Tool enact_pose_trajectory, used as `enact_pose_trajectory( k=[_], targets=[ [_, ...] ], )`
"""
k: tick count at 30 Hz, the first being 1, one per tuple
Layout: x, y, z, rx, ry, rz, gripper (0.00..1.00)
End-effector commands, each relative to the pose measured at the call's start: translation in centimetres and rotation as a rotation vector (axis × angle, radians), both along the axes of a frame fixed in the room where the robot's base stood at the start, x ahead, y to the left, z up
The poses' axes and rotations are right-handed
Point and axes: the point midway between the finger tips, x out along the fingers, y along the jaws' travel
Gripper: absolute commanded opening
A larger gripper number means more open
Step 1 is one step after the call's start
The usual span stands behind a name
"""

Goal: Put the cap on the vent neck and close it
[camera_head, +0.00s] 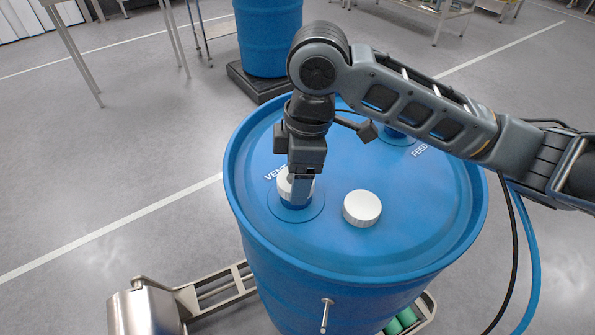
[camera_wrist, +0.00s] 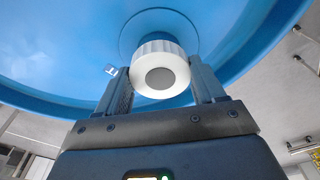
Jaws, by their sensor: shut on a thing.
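My gripper (camera_head: 300,182) points down over the vent neck and is shut on a white ribbed cap (camera_head: 285,186). In the wrist view the cap (camera_wrist: 160,72) sits between the two fingers. The blue vent neck (camera_head: 296,204) shows just below the cap, beside the printed word VENT on the drum lid. The cap is at the top of the neck, roughly upright. I cannot tell how far down on the neck it sits. The fingers hide part of the cap and neck.
A second white cap (camera_head: 362,208) lies on the blue drum's lid (camera_head: 420,225), right of the vent neck. The feed neck (camera_head: 397,134) is farther back, partly behind my arm. The drum has a raised rim. Another blue drum (camera_head: 268,38) stands behind.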

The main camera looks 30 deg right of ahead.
Motion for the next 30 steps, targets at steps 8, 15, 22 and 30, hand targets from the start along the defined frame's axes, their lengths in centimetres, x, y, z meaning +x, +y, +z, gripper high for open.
enact_pose_trajectory(
  k=[8,15,22,30],
  targets=[
    [0.0,0.0,-0.3,0.000,0.000,0.000,0.40],
    [0.0,0.0,-1.0,0.000,0.000,0.000,0.40],
    [0.0,0.0,-1.6,0.000,-0.001,0.000,0.40],
    [0.0,0.0,-1.8,-0.001,0.000,0.000,0.40]
  ],
)
